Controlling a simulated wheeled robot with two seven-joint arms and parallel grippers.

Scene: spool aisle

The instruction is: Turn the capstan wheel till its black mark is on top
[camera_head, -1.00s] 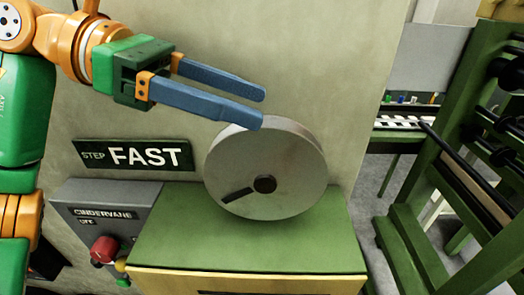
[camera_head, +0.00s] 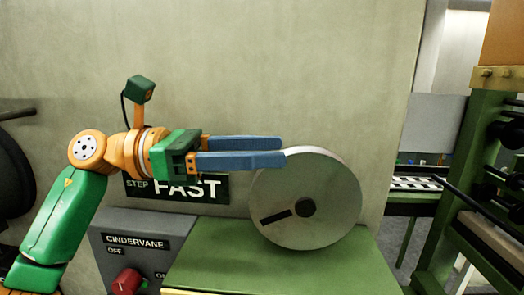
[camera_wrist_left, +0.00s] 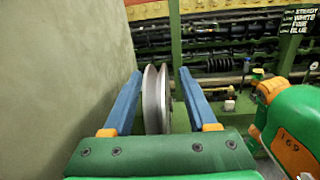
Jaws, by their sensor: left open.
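The capstan wheel (camera_head: 325,195) is a pale grey metal disc with a dark hub, standing upright on a green-topped cabinet. Its black mark (camera_head: 275,216) lies left of the hub and slightly below it. My left gripper (camera_head: 282,150) comes in from the left with open blue fingers, its tips at the wheel's upper left rim. In the left wrist view, the wheel's edge (camera_wrist_left: 155,100) stands between the two spread fingers, closer to the left finger. I cannot tell whether either finger touches it. My right gripper is not in view.
The green cabinet top (camera_head: 215,258) lies under the wheel. A grey control box (camera_head: 150,262) with a red knob (camera_head: 127,281) stands at the lower left. A "STEP FAST" sign (camera_head: 215,188) is on the wall behind my gripper. A green rack (camera_head: 455,190) stands at the right.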

